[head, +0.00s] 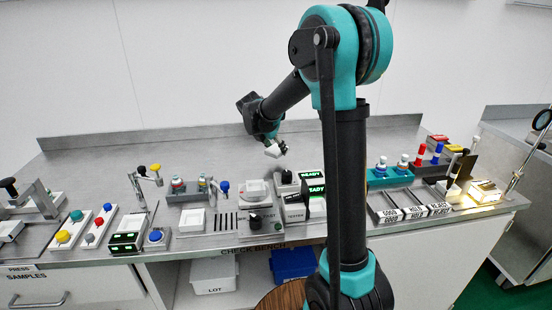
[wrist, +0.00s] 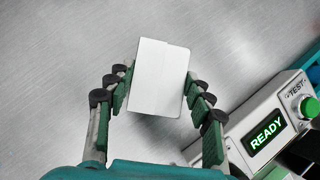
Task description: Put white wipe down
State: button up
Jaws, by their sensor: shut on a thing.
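The white wipe (wrist: 158,78) is a pale, flat rectangular block between the green finger pads in the wrist view. My gripper (wrist: 160,90) is shut on it, with pads touching its left and right sides. In the head view my gripper (head: 272,142) is above the back part of the steel bench, and the white wipe (head: 273,151) shows just below it. The bare metal top lies under the wipe in the wrist view. The gap between the wipe and the bench cannot be judged exactly.
A tester with a lit READY display (wrist: 264,134) and a green button (wrist: 310,107) stands right of my gripper. Several devices line the front of the bench (head: 130,155). White trays (head: 193,220) sit front left. The back of the bench is clear.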

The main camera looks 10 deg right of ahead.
aim_at(276, 164)
jog(key=shift+f, duration=2.25)
jog(key=o, duration=1.2)
jog(key=shift+f, duration=0.1)
jog(key=v, duration=1.2)
